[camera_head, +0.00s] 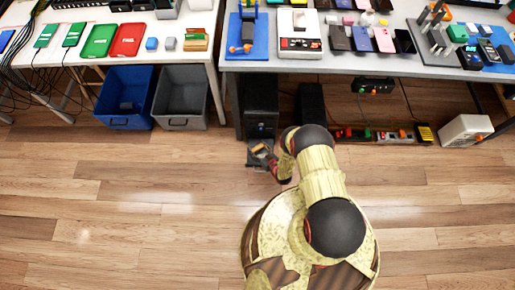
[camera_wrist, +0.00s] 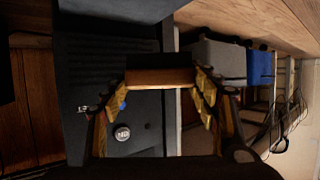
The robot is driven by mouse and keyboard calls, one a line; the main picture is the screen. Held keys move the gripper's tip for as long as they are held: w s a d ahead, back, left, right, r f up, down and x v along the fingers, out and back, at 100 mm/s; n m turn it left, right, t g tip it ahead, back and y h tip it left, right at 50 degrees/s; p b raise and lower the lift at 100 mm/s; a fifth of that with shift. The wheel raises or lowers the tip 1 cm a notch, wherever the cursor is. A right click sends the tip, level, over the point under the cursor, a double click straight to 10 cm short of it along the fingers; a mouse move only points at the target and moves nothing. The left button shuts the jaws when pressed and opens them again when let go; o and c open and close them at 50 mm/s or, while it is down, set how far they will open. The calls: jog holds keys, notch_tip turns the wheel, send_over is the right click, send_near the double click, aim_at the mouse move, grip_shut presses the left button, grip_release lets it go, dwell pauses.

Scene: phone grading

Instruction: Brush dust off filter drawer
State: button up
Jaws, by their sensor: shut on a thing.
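The filter drawer (camera_head: 256,161) shows as a dark flat piece at the foot of the black tower (camera_head: 262,100), low near the floor. In the wrist view a dark ribbed surface (camera_wrist: 105,60), apparently the drawer, lies left of and behind the held brush. My gripper (camera_head: 265,152) is low at the front of the tower, over the drawer. In the wrist view my gripper (camera_wrist: 160,95) is shut on the wooden brush (camera_wrist: 160,78), which spans its yellow-padded fingers. The bristles are hard to make out, and I cannot tell whether they touch the drawer.
A blue bin (camera_head: 126,98) and a grey bin (camera_head: 181,98) stand left of the tower. A second dark box (camera_head: 310,103) stands to its right. The grey worktop (camera_head: 350,66) overhangs the tower. The wooden floor (camera_head: 120,200) in front is clear.

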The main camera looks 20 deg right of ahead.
jog(key=b, duration=0.4)
send_over(258, 154)
jog(key=s, duration=0.1)
jog(key=f, duration=0.5)
jog(key=shift+a+f, duration=0.3)
jog(key=shift+f, duration=0.1)
jog(key=shift+w+d+r+p, duration=0.25)
jog(key=shift+w+r+p, duration=0.1)
jog(key=shift+w, duration=0.4)
jog(key=d, duration=0.1)
jog(key=s+d, duration=0.1)
jog(key=d, duration=0.1)
jog(key=s+d, duration=0.1)
jog(key=d, duration=0.1)
jog(key=shift+d, duration=0.1)
jog(key=shift+s+d, duration=0.25)
jog(key=shift+d, duration=0.7)
jog(key=shift+w+a+r, duration=0.15)
jog(key=shift+a, duration=1.1)
jog(key=shift+w+a+r, duration=0.2)
jog(key=shift+a, duration=1.1)
jog(key=shift+w+a+r, duration=0.15)
jog(key=shift+a, duration=1.1)
jog(key=shift+f, duration=0.1)
jog(key=shift+f, duration=0.9)
jog(key=shift+f, duration=1)
